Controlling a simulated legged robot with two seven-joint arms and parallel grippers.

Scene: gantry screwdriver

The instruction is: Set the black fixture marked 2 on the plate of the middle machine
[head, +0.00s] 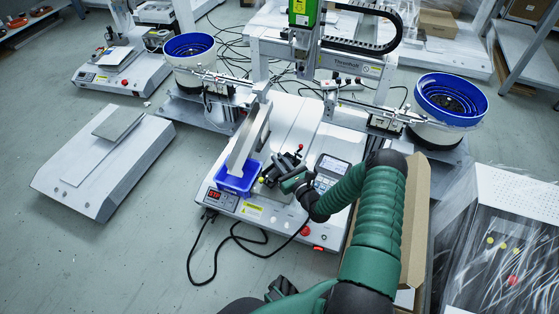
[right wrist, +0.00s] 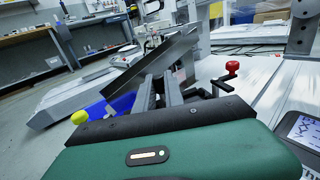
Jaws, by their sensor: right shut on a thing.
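The black fixture (head: 287,163) is at the front of the middle machine (head: 302,113), in front of its upright column, with a red knob (right wrist: 232,67) and a yellow knob (right wrist: 79,117) showing beside it. My right gripper (head: 289,178) reaches in from the right and is shut on the fixture. In the right wrist view the two fingers (right wrist: 162,92) point forward to dark parts of the fixture. Its mark cannot be read. My left gripper is not clearly in view.
A blue bin (head: 237,180) stands left of the fixture, below a slanted metal chute (head: 246,142). A keypad with a screen (head: 332,168) is close on the right. Blue-rimmed bowl feeders (head: 190,47) flank the machine. A cardboard box (head: 416,205) stands to the right.

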